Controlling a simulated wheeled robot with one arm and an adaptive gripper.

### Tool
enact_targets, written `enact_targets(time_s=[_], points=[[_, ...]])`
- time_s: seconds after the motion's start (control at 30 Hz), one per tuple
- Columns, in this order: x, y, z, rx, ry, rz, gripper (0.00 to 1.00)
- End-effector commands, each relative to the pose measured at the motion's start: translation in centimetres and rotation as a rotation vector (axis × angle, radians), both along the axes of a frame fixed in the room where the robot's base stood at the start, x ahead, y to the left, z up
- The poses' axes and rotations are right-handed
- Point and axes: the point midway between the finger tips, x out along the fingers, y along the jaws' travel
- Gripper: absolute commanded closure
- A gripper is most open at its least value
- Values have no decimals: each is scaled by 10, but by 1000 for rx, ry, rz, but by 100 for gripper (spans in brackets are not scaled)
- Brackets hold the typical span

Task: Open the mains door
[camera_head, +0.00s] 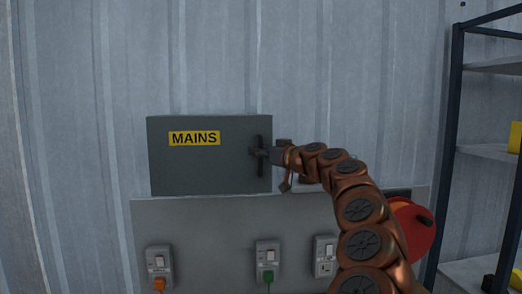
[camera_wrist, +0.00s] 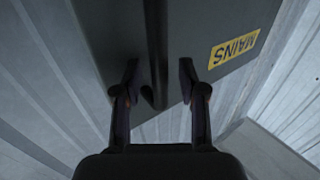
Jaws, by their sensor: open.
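The mains door (camera_head: 205,170) is a dark grey panel on a wall box with a yellow MAINS label (camera_head: 194,138). It looks shut. A dark vertical handle (camera_head: 260,168) stands near its right edge. My gripper (camera_head: 262,153) is at this handle, reaching in from the right. In the wrist view the door (camera_wrist: 205,20) and its label appear turned over. There the handle bar (camera_wrist: 156,50) runs down between the two fingers of my open gripper (camera_wrist: 160,80). I cannot tell whether either finger touches it.
A grey panel (camera_head: 205,225) below the box carries several switched sockets (camera_head: 268,253), some with plugs. A red round object (camera_head: 412,230) is behind my arm at right. A dark shelf rack (camera_head: 452,130) stands farther right. Corrugated metal wall (camera_head: 80,100) surrounds the box.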

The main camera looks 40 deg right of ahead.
Motion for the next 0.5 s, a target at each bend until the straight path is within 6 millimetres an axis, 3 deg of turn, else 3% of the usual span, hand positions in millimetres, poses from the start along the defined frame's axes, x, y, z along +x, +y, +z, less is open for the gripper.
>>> enact_targets(time_s=[0.23, 0.5], points=[[0, 0, 0, 0, 0, 0, 59], [0, 0, 0, 0, 0, 0, 86]])
